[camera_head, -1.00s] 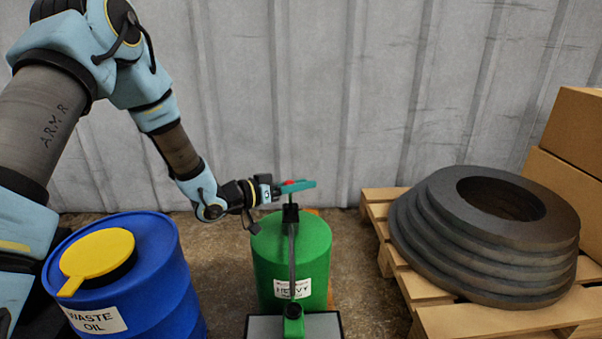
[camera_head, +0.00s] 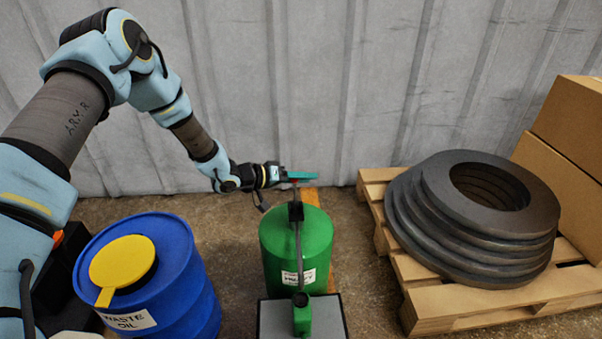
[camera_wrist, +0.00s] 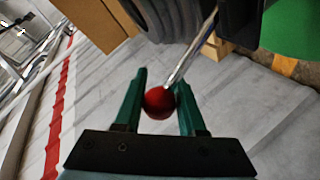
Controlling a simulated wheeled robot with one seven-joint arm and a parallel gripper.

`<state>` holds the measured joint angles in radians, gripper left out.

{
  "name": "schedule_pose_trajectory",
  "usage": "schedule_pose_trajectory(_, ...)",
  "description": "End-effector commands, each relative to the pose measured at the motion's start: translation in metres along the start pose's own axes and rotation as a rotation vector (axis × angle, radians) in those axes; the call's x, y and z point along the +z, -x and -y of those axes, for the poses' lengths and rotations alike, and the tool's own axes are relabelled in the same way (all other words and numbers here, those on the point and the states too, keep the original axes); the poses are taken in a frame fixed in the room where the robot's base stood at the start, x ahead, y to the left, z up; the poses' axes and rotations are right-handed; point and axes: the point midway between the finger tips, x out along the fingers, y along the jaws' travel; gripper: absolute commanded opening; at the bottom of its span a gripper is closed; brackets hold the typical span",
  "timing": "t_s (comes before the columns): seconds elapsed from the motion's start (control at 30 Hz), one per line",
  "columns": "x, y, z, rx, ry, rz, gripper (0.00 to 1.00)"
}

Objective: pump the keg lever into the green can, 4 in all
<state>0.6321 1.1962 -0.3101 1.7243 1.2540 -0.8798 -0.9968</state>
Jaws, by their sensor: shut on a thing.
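The green keg (camera_head: 283,250), with a white label, stands in the middle of the head view. A black pump head (camera_head: 295,211) and a thin spout pipe (camera_head: 299,250) are on it. The small green can (camera_head: 303,318) stands on a grey box below the pipe's end. My gripper (camera_head: 303,176) is above and behind the pump head, its teal fingers shut on the red knob of the keg lever. The wrist view shows the red knob (camera_wrist: 159,103) between the fingers and the metal lever rod (camera_wrist: 190,50) running up from it. The can's inside is hidden.
A blue waste oil drum (camera_head: 160,295) with a yellow lid (camera_head: 122,262) stands at left. A wooden pallet (camera_head: 440,305) with stacked dark rings (camera_head: 440,210) and cardboard boxes (camera_head: 570,125) is at right. The grey box (camera_head: 335,318) stands in front of the keg. A corrugated wall closes the back.

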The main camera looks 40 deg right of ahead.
Motion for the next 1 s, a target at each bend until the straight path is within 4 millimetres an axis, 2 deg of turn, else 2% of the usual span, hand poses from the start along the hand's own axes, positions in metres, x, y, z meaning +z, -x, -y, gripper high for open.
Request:
schedule_pose_trajectory(0.67, 0.007, -0.0017, 0.009, -0.01, 0.005, 0.011, 0.0)
schedule_pose_trajectory(0.7, 0.0073, -0.0016, 0.0092, -0.01, 0.005, 0.011, 0.41)
schedule_pose_trajectory(0.93, 0.0049, -0.0021, 0.0071, -0.006, 0.003, 0.007, 0.67)
schedule_pose_trajectory(1.0, 0.0041, -0.0022, 0.0066, -0.005, 0.002, 0.006, 0.69)
